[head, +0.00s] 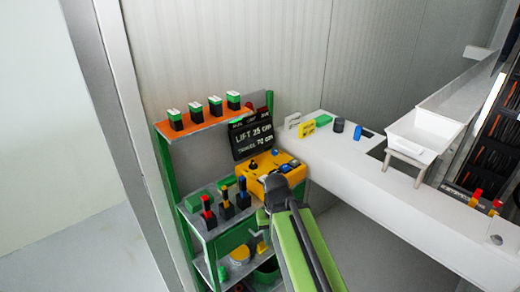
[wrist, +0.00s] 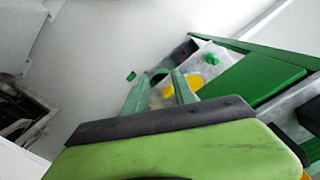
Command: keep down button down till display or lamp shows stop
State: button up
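A yellow control box (head: 262,172) sits on the shelf unit in the head view. It carries a black stick or knob (head: 253,167) and blue buttons (head: 285,168); I cannot read which is down. Behind it a black display (head: 250,134) reads about "LIFT 25 cm" and "TRAVEL 70 cm", with the first digit unclear. I see no stop word on it. My gripper (head: 277,188) is at the box's near edge, seen from behind; its fingertips are hidden and contact is unclear. The wrist view shows my green and black link large, and does not settle whether the fingers are open.
The shelf's orange top (head: 195,122) holds several green-and-black blocks. Several coloured-top levers (head: 226,205) stand left of the box. A white bench (head: 385,195) runs right, with a white tray (head: 412,136) on it. Open floor (head: 80,250) lies left.

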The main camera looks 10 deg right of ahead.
grip_shut()
dwell(1.4)
